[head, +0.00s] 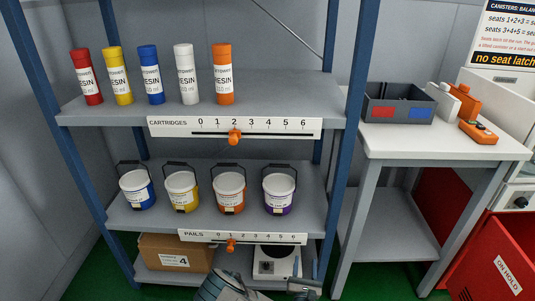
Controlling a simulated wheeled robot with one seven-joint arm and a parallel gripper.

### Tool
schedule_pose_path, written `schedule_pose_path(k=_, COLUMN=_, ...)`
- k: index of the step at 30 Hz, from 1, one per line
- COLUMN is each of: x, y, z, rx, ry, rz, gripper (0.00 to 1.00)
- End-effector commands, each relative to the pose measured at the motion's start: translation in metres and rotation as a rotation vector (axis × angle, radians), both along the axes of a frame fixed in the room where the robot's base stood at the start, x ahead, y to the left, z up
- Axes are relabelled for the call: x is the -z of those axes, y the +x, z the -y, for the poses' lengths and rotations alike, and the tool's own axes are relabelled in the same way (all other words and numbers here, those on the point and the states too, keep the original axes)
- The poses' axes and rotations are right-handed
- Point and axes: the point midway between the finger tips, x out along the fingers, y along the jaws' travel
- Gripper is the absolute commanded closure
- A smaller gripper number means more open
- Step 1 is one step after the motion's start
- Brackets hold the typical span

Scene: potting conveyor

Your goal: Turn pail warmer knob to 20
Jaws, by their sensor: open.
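A white appliance (288,267) that looks like the pail warmer stands on the bottom shelf, under the PAILS scale. A dark round plate shows on its top. A small dark spot on its front may be the knob; its setting and any numbers are too small to read. My arm comes in at the bottom edge, in front of the appliance's lower part. The grey end of it, my gripper (304,288), is low in the picture, just in front of and right of the appliance. It is open, with nothing seen in it, and partly cut off by the edge.
Several pails (229,192) stand on the middle shelf, and several resin cartridges (151,75) on the upper one. A cardboard box (174,253) is left of the appliance. A blue shelf post (349,140) rises at right. A white-topped table (440,142) and red bin (490,270) stand farther right.

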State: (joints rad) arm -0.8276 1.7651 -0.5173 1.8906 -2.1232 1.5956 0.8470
Motion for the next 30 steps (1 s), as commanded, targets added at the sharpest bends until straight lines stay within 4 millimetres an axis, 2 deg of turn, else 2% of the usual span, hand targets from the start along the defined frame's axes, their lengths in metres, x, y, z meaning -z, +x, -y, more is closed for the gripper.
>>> schedule_pose_path(k=1, x=-0.023, y=0.004, z=0.005, rx=0.055, ry=0.02, rz=0.028, gripper=0.53)
schedule_pose_path(k=5, x=-0.078, y=0.007, z=0.027, rx=0.235, ry=0.081, rz=0.102, gripper=0.53)
schedule_pose_path(k=9, x=-0.138, y=0.002, z=0.054, rx=0.45, ry=0.161, rz=0.174, gripper=0.53)
schedule_pose_path(k=11, x=-0.161, y=-0.003, z=0.065, rx=0.54, ry=0.2, rz=0.199, gripper=0.53)
schedule_pose_path(k=15, x=-0.211, y=-0.02, z=0.089, rx=0.746, ry=0.297, rz=0.245, gripper=0.53)
schedule_pose_path(k=21, x=-0.273, y=-0.052, z=0.115, rx=1.023, ry=0.46, rz=0.285, gripper=0.53)
schedule_pose_path(k=30, x=-0.35, y=-0.11, z=0.134, rx=1.386, ry=0.758, rz=0.295, gripper=0.53)
